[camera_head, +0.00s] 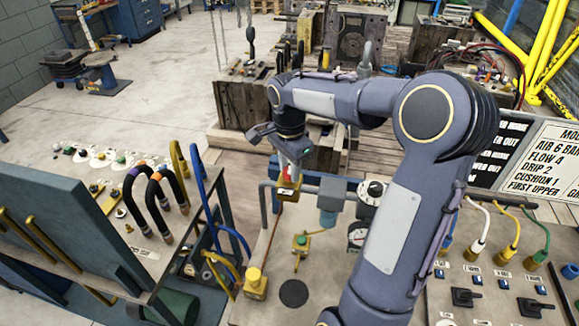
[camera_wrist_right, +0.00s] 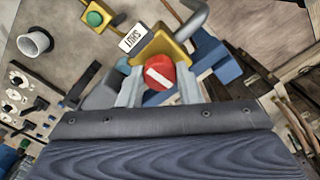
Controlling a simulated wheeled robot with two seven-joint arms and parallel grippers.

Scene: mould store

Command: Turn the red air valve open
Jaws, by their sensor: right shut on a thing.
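The red air valve (camera_wrist_right: 158,76) is a round red knob with a white bar across it, seen in the right wrist view. It sits on a yellow valve body (camera_wrist_right: 160,47), beside a white plate reading SHUT (camera_wrist_right: 133,39). My right gripper (camera_wrist_right: 158,88) is shut on the red knob, one pale finger on each side. In the head view, my right gripper (camera_head: 296,165) reaches down onto the yellow valve body (camera_head: 288,187) on a grey pipe, and its fingers hide most of the knob. My left gripper is not in view.
A blue hose (camera_head: 200,185) and dark hoses stand to the left of the valve. Gauges (camera_head: 373,190) are just to its right. A yellow box with a green button (camera_head: 300,243) sits below. A switch panel (camera_head: 490,285) fills the lower right.

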